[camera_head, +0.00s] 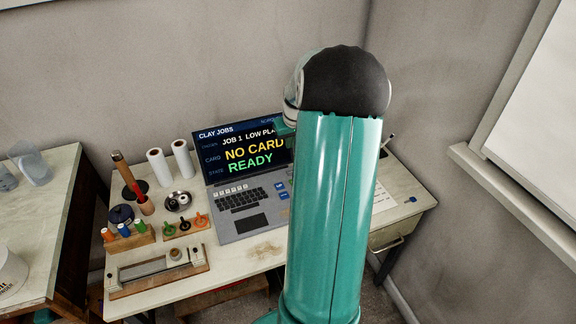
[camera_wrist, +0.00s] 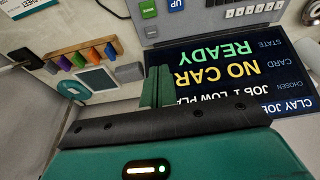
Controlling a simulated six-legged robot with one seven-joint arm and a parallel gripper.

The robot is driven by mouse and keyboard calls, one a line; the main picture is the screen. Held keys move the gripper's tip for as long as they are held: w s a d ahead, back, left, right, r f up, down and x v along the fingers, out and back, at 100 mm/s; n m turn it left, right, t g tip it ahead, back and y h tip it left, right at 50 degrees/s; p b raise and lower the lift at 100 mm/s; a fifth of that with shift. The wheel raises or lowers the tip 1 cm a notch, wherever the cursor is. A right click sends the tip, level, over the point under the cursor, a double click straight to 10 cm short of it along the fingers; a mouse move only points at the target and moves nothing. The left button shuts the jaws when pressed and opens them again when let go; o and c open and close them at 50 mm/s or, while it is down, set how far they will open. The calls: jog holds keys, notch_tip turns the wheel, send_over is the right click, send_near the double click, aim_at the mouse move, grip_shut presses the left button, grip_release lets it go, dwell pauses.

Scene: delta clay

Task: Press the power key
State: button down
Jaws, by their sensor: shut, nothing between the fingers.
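An open laptop (camera_head: 250,222) stands on the table, its lit screen (camera_head: 240,147) reading "CLAY JOBS", "JOB 1", "NO CARD" and "READY". In the wrist view the screen (camera_wrist: 235,75) is upside down. In the head view my arm covers the laptop's right side. My gripper (camera_wrist: 157,73) is shut and empty, its fingertips in front of the screen's edge in the picture; contact cannot be told.
Clay tools on a rack (camera_head: 185,228), a wooden-ended fixture (camera_head: 157,270), a metal bowl (camera_head: 178,201) and white rolls (camera_head: 182,158) stand left of the laptop. In the wrist view a rack of coloured pieces (camera_wrist: 82,55) lies left of my fingers. Walls stand behind the table.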

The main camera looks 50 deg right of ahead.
jog(key=shift+s+d+f, duration=0.2)
jog(key=shift+d+f, duration=0.1)
jog(key=shift+d, duration=0.15)
jog(key=shift+s+d+f, duration=0.2)
jog(key=shift+d+f, duration=0.05)
jog(key=shift+d, duration=0.15)
send_near(290, 172)
jog(key=x, duration=0.5)
jog(key=shift+w+d+f, duration=0.1)
jog(key=shift+w+d, duration=0.1)
jog(key=shift+d, duration=0.05)
jog(key=shift+f, duration=0.65)
